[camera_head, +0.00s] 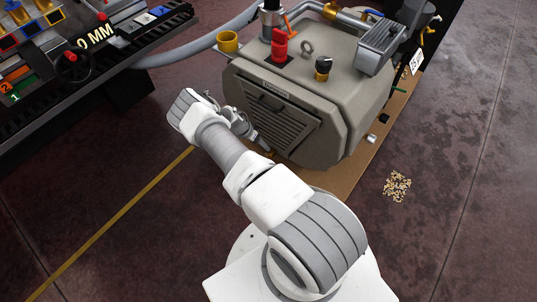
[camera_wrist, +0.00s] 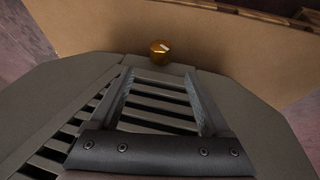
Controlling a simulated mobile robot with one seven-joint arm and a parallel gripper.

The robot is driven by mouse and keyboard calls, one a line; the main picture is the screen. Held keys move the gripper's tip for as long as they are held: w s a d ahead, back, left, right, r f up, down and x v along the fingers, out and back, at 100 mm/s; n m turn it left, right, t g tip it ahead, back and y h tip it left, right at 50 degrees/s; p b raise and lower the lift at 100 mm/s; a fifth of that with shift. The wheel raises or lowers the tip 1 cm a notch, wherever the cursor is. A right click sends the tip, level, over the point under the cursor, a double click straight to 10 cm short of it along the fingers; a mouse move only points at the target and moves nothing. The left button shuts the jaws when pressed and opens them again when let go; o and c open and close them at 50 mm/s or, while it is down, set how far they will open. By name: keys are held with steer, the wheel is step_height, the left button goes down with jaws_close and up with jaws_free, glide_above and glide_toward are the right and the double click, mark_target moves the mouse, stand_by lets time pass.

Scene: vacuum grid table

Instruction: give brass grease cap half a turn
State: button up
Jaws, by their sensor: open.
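A round, faceted brass cap (camera_wrist: 160,52) shows in the wrist view, at the far edge of the grey machine's slatted face, against the tan board. My gripper (camera_wrist: 160,82) is open and empty. Its two fingers stand apart over the slats, and the brass cap lies beyond the fingertips, roughly centred between them and untouched. In the head view my gripper is partly hidden by my arm, close to the slatted front of the grey machine (camera_head: 330,95). I cannot make out this cap clearly there.
On top of the machine are a brass cup (camera_head: 228,41), a red part (camera_head: 279,46), a ring (camera_head: 307,48) and a black-topped brass knob (camera_head: 323,68). A black bench (camera_head: 75,75) stands at left. Small pellets (camera_head: 397,186) lie on the otherwise open floor at right.

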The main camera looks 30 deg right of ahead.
mark_target(271, 153)
steer(key=b+x, duration=0.4)
steer(key=x, duration=0.7)
steer(key=shift+f, duration=0.1)
jaws_close()
